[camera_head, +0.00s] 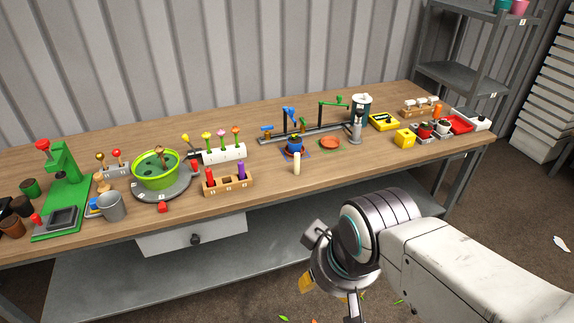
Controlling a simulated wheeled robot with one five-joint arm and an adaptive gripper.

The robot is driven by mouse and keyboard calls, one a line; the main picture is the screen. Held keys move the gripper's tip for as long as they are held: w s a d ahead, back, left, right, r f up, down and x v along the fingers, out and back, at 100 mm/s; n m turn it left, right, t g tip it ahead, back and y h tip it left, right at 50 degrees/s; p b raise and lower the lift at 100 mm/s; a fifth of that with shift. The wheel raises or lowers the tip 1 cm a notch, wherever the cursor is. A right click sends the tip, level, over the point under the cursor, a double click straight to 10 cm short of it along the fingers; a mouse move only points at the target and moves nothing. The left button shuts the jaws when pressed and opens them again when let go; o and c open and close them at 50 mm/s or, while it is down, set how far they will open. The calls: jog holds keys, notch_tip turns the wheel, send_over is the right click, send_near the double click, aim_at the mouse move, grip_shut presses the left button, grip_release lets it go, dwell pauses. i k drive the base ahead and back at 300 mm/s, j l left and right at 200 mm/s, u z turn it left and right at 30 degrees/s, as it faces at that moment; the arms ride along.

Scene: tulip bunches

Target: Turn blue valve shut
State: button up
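A blue valve part (289,113) stands up on the dark metal rail (318,133) toward the back of the wooden bench, above a small blue pot. A smaller blue piece (267,128) sits at the rail's left end; I cannot tell which of these is the valve's handle, or how far it is turned. My gripper (331,296) is in front of the bench, lower than its top and well away from the rail. It points down, its fingers look apart, and I see nothing between them. Its lower tips are partly cut off by the picture's edge.
A green pipe piece (335,102) rises from the rail's right part. A blue pot (295,144), a cream cylinder (297,164) and an orange-red dish (330,143) stand before the rail. A grey soap-like bottle (356,128) stands at its right end. A grey shelf (455,75) is behind right.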

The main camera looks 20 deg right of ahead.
aim_at(270, 127)
jog(key=i+l, duration=0.2)
jog(key=i, duration=0.25)
jog(key=i+l, duration=0.2)
jog(key=i, duration=0.25)
jog(key=i+l, duration=0.25)
jog(key=i, duration=0.6)
